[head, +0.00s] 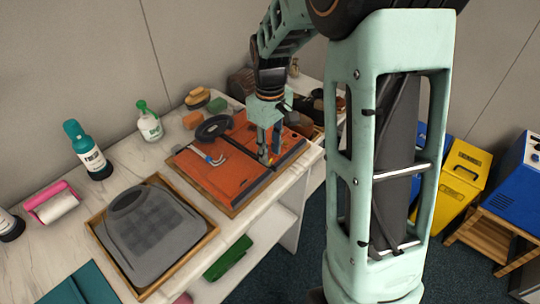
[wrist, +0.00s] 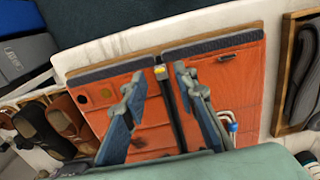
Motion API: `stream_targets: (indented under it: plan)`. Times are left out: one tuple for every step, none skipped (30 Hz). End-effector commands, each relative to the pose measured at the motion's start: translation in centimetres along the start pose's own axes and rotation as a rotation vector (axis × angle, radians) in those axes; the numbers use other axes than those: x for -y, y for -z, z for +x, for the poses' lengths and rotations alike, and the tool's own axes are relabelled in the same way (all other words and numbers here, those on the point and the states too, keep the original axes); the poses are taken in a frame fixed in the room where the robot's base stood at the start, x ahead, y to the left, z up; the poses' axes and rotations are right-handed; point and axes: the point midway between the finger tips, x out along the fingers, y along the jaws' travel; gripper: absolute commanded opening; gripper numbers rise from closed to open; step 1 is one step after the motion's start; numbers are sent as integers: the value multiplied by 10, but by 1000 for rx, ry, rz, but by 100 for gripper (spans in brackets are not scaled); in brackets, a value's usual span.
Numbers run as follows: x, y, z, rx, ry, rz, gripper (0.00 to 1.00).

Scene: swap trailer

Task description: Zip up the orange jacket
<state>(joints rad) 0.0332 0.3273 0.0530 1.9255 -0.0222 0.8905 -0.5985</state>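The orange jacket (head: 215,178) lies flat on a wooden board on the white table, its two orange halves side by side with dark grey hem bands. In the wrist view the jacket (wrist: 230,75) shows a dark zipper strip (wrist: 175,108) between the halves. A small yellow-marked piece (wrist: 160,73), perhaps the zipper pull, sits at the hem end of this strip. My gripper (head: 268,150) points down over the strip. In the wrist view my gripper (wrist: 157,78) has its fingers apart, one on each side of the yellow piece. I cannot tell whether they touch the jacket.
A dark ring-shaped object (head: 213,127) and a blue-and-white hooked item (head: 210,156) lie on or by the jacket. A grey folded garment in a wooden tray (head: 205,240) is to the left. Brown shoes (wrist: 65,115) stand in a rack on the other side.

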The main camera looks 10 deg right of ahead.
Motion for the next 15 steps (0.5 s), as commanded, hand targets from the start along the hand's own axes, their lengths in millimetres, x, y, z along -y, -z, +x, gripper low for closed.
stream_targets:
  plan:
    - [0, 0, 8, 2, 1, 0, 27]
    - [0, 0, 12, 2, 1, 0, 27]
    - [0, 0, 16, 3, 2, 0, 27]
    - [0, 0, 18, 2, 1, 0, 27]
    - [0, 0, 20, 1, 0, 1, 27]
    - [0, 0, 22, 0, 0, 1, 27]
    - [0, 0, 23, 0, 0, 1, 27]
    - [0, 0, 24, 0, 0, 1, 27]
    - [0, 0, 25, 0, 0, 1, 27]
    - [0, 0, 25, -1, -1, 1, 27]
    - [0, 0, 25, -1, -1, 1, 27]
    - [0, 0, 25, -1, -1, 1, 27]
    - [0, 0, 25, -1, -1, 1, 27]
    - [0, 0, 25, -1, -1, 1, 27]
    - [0, 0, 25, -1, -1, 1, 27]
